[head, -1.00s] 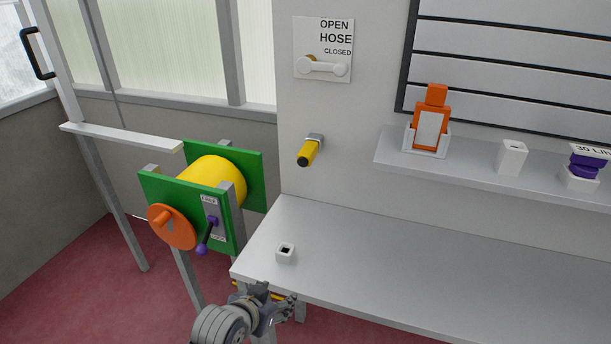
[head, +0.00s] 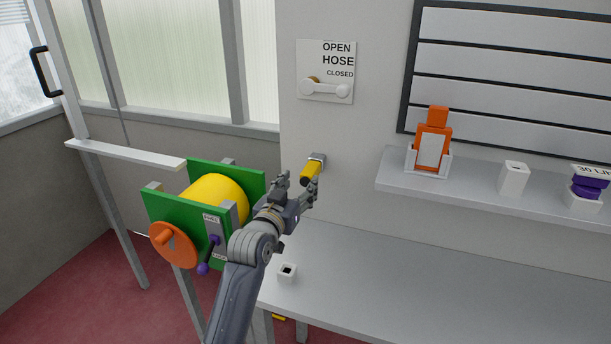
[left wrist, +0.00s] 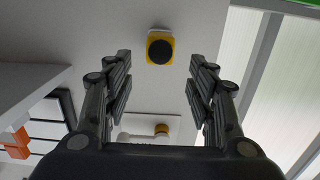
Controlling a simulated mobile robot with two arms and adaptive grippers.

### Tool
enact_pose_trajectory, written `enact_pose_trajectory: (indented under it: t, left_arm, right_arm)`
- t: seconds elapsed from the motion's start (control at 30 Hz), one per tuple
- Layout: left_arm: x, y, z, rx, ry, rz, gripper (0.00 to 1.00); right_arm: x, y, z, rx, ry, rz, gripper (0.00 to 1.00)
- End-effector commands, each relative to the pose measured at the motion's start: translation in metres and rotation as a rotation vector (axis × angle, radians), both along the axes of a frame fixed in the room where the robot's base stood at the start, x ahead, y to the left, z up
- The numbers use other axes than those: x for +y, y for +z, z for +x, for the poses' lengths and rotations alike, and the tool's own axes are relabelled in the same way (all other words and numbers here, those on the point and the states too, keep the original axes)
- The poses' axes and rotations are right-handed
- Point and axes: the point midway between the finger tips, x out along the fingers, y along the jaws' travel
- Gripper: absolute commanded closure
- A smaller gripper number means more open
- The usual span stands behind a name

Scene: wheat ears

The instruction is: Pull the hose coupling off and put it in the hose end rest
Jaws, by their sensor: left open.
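The yellow hose coupling (head: 311,172) sits on a grey wall fitting (head: 317,158) above the bench's back left. In the left wrist view the coupling (left wrist: 160,48) shows its dark round end, centred between and beyond the fingertips. My left gripper (head: 299,187) is open, with its fingers close to the coupling in the head view; I cannot tell whether they touch it. The small white socket (head: 287,273) on the bench's left end has a dark square opening and looks empty; it may be the hose end rest. My right gripper is not in view.
A green reel stand (head: 165,213) with a yellow drum (head: 216,197) and orange crank disc (head: 173,245) stands left of my arm. A hose valve panel (head: 325,60) is on the wall above. A shelf (head: 470,193) holds an orange bottle (head: 432,140). The bench (head: 400,285) is mostly clear.

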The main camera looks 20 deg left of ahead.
Motion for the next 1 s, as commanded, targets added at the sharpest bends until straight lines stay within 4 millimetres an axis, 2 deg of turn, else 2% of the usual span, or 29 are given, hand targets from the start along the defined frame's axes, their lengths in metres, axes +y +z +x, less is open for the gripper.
enact_pose_trajectory:
  t: [0.3,0.5,0.7,1.0]
  left_arm:
    - [-0.002,-0.001,0.05,0.001,-0.001,-0.002,0.48]
    - [-0.003,-0.003,0.072,0.002,0.0,-0.001,0.48]
    - [-0.003,-0.004,0.081,0.002,0.0,-0.001,0.48]
    - [-0.003,-0.005,0.082,0.002,0.0,0.0,0.48]
  right_arm:
    - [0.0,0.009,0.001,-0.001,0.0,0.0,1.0]
    - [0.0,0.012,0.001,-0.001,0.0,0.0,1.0]
    - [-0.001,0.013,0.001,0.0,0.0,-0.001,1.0]
    - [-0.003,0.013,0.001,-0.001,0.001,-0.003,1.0]
